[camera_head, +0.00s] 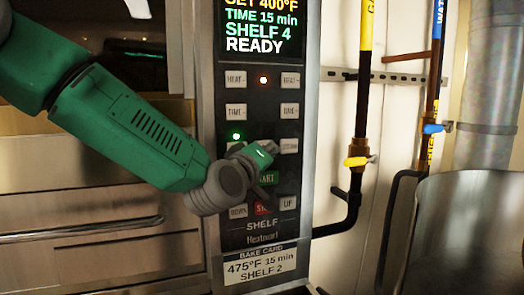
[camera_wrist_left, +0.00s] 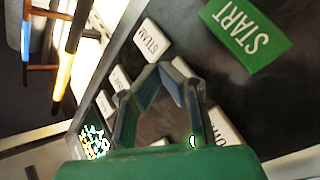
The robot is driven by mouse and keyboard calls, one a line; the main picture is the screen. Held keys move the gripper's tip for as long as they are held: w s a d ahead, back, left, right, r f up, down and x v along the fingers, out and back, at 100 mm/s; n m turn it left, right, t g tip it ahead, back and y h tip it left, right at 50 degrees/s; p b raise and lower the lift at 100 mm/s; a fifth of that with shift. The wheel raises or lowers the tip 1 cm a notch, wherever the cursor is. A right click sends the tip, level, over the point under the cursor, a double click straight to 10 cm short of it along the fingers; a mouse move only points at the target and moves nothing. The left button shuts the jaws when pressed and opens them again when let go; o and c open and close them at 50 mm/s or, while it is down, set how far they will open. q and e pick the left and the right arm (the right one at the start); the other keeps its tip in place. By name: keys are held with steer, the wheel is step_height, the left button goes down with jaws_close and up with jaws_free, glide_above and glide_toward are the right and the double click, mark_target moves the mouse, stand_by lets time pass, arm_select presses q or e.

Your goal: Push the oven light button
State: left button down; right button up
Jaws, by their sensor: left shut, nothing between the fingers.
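The oven control panel (camera_head: 262,225) stands upright in the middle of the head view, with white buttons in two columns. A white button (camera_head: 234,147) under a lit green lamp is mostly covered by my left gripper (camera_head: 266,156); its label is hidden, but its place fits the light button. In the left wrist view a partly hidden white button (camera_wrist_left: 224,130) lies beside the right finger. My left gripper is shut and empty, its fingertips (camera_wrist_left: 166,70) in front of the panel between the STEAM button (camera_wrist_left: 152,40) and that button. I cannot tell whether they touch the panel.
The green START button (camera_wrist_left: 245,27) is close to the fingers. A red button (camera_head: 262,208) sits lower. The display (camera_head: 262,28) reads READY. Pipes with a yellow valve (camera_head: 357,161) and a metal kettle (camera_head: 460,230) stand to the right.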

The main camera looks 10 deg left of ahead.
arm_select(q)
steer(key=s+d, duration=0.3)
steer(key=s, duration=0.2)
steer(key=shift+d+b, duration=0.3)
steer(key=shift+b, duration=0.15)
steer(key=shift+d, duration=0.1)
